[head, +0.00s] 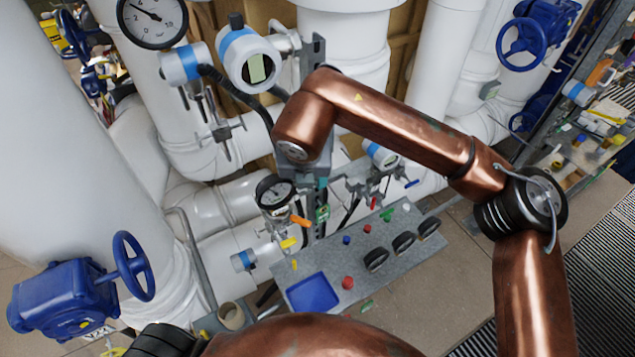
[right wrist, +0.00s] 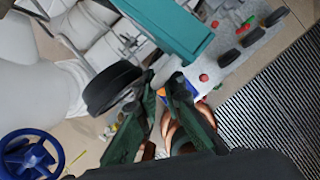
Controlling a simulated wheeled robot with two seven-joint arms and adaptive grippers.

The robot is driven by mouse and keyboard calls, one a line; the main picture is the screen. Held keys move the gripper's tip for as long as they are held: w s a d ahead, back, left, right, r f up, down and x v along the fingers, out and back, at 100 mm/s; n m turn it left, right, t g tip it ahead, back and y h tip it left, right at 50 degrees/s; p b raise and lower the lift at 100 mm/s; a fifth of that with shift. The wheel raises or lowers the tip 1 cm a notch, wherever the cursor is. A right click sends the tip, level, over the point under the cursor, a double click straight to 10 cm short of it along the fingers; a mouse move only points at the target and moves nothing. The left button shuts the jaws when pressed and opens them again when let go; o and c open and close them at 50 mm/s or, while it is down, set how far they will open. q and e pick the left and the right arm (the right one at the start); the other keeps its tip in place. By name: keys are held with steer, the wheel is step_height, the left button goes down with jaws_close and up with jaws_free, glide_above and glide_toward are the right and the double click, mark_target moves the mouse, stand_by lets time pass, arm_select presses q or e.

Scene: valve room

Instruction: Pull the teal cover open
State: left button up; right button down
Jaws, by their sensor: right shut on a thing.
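The teal cover (right wrist: 170,25) shows in the right wrist view as a long flat teal panel running from the top middle down to the right. My right gripper (right wrist: 164,80) has dark green fingers, and their tips are at the lower corner of the cover. It is shut on the cover there; the exact contact is hard to make out. In the head view my copper right arm reaches in from the right and hides most of the cover and gripper. My left gripper is not in view.
A grey panel (head: 345,262) with a blue tray (head: 312,292), coloured knobs and black handles lies below the gripper. White pipes, gauges (head: 153,18) and a blue handwheel valve (head: 65,300) crowd the left. Open floor (head: 475,270) and a grating are at right.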

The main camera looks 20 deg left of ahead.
steer(key=shift+a+r, duration=0.2)
steer(key=shift+a, duration=0.1)
stand_by(0.4)
steer(key=c, duration=2.3)
jaws_free()
steer(key=shift+w, duration=0.1)
steer(key=shift+c, duration=0.2)
steer(key=v, duration=1.2)
steer(key=shift+f, duration=0.15)
